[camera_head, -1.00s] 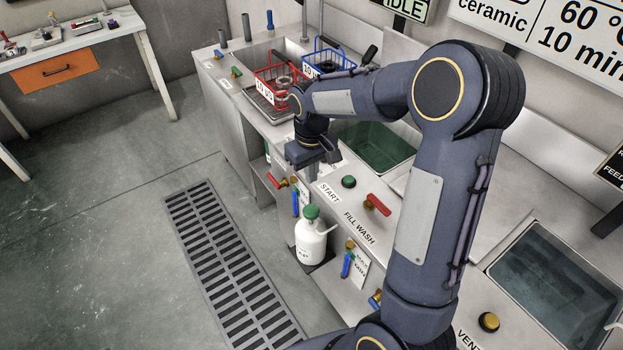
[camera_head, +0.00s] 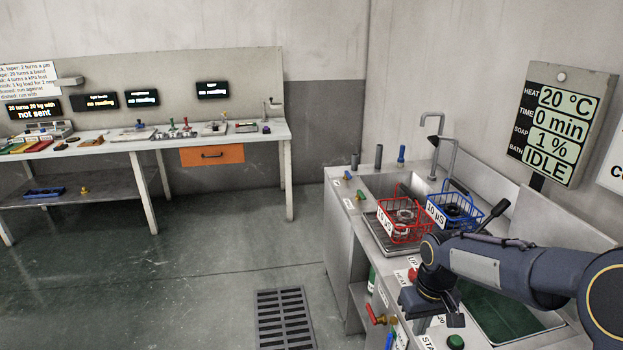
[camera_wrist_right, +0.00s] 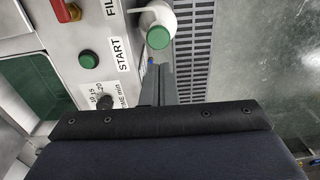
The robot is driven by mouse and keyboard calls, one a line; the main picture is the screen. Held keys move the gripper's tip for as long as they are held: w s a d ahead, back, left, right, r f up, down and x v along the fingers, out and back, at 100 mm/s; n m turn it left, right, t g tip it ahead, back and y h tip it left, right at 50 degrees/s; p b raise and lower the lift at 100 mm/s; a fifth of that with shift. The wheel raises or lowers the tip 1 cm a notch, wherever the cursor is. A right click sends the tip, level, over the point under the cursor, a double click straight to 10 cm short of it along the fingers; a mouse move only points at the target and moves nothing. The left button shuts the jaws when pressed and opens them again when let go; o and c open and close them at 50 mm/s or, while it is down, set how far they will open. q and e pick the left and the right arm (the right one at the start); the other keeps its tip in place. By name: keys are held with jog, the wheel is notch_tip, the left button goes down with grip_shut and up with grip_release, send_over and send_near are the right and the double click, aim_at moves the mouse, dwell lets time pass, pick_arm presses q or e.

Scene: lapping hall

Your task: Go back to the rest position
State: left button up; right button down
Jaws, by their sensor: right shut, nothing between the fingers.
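My right arm comes in from the right in the head view, over the washing counter (camera_head: 352,215). Its gripper (camera_head: 437,322) hangs at the counter's front edge, beside the green START button (camera_head: 455,342). The right wrist view shows its fingers (camera_wrist_right: 160,72) shut together with nothing between them. There the START button (camera_wrist_right: 88,59) lies to the left of the fingers, and a white bottle with a green cap (camera_wrist_right: 158,37) is beyond their tips. My left gripper is in neither view.
A red basket (camera_head: 414,238) and a blue basket (camera_head: 474,232) stand at the sink, beyond my right gripper. A display (camera_head: 562,122) reads IDLE. The floor (camera_head: 190,265) between is clear, with a grate (camera_head: 285,318).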

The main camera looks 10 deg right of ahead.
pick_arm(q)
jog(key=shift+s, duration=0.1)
pick_arm(e)
jog(key=s+a+r+m+t+y, duration=0.1)
jog(key=s+a+r, duration=0.1)
jog(key=s, duration=0.5)
jog(key=s+a+r+t+y, duration=0.1)
jog(key=s+a+r+t, duration=0.1)
jog(key=s, duration=0.5)
jog(key=s+a+r+m+t+y, duration=0.1)
jog(key=s+a+r+t, duration=0.1)
jog(key=s, duration=0.5)
jog(key=shift+s+a+r+m+y, duration=0.35)
jog(key=shift+a+r, duration=0.1)
jog(key=shift+a, duration=0.4)
jog(key=shift+w+d, duration=0.1)
